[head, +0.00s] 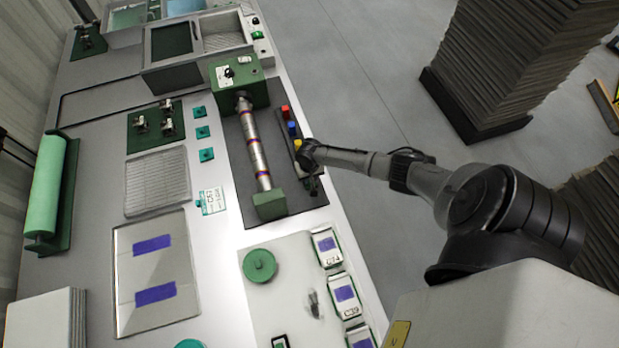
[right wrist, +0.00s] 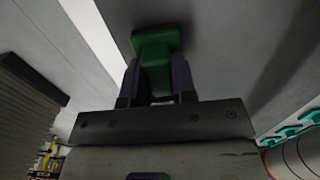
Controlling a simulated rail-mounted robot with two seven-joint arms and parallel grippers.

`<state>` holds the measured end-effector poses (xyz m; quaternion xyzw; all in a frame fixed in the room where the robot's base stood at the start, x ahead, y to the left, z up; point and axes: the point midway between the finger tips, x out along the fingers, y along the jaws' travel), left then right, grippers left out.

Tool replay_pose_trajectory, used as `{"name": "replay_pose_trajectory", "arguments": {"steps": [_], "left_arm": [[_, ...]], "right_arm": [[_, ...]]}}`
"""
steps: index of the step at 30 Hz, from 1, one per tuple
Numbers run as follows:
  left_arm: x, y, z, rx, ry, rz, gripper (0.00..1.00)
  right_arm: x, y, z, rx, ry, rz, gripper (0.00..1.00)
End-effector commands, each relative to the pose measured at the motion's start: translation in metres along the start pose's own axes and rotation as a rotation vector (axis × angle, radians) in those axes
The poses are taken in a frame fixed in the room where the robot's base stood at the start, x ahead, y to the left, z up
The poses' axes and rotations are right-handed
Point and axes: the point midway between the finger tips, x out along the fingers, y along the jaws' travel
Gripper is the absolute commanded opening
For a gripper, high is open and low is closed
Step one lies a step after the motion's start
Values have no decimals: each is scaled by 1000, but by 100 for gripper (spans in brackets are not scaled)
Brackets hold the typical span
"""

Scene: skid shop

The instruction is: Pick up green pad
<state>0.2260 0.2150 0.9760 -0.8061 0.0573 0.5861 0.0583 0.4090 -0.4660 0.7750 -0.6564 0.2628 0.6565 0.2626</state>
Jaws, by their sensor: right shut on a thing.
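My right arm reaches in from the right in the head view, and its gripper (head: 312,183) is over the lower end of a dark rack, mostly hidden by my own wrist. In the right wrist view my right gripper (right wrist: 156,78) is shut on the green pad (right wrist: 156,44), a T-shaped green piece with a wide flat head and a stem between the dark fingers. The green pad is hidden in the head view. I cannot tell whether it is clear of the rack. My left gripper is not in view.
Red (head: 286,111), blue (head: 292,128) and yellow (head: 297,144) pieces stand in the rack beside my wrist. A metal roller with coloured bands (head: 253,145) lies to its left. White labelled packs (head: 326,247) sit nearer. Dark stacked sheets (head: 500,70) stand on the floor at right.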

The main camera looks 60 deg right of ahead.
Motion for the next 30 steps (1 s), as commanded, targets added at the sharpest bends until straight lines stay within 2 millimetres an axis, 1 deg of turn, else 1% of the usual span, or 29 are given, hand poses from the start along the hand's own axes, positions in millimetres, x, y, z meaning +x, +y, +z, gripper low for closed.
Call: {"name": "replay_pose_trajectory", "arguments": {"steps": [5,8,10,12,18,24,30], "left_arm": [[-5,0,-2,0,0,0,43],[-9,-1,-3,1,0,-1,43],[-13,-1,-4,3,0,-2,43],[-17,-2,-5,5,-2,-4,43],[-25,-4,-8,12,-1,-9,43],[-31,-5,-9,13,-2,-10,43],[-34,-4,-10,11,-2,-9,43]], "right_arm": [[-14,0,0,-1,2,-2,1],[-30,1,-1,0,3,-1,1],[-45,0,-1,-2,3,-1,1],[-51,16,10,-1,0,4,1],[-75,49,32,-2,0,4,1],[-92,75,48,0,-1,3,1],[-103,90,59,0,-1,1,1]]}}
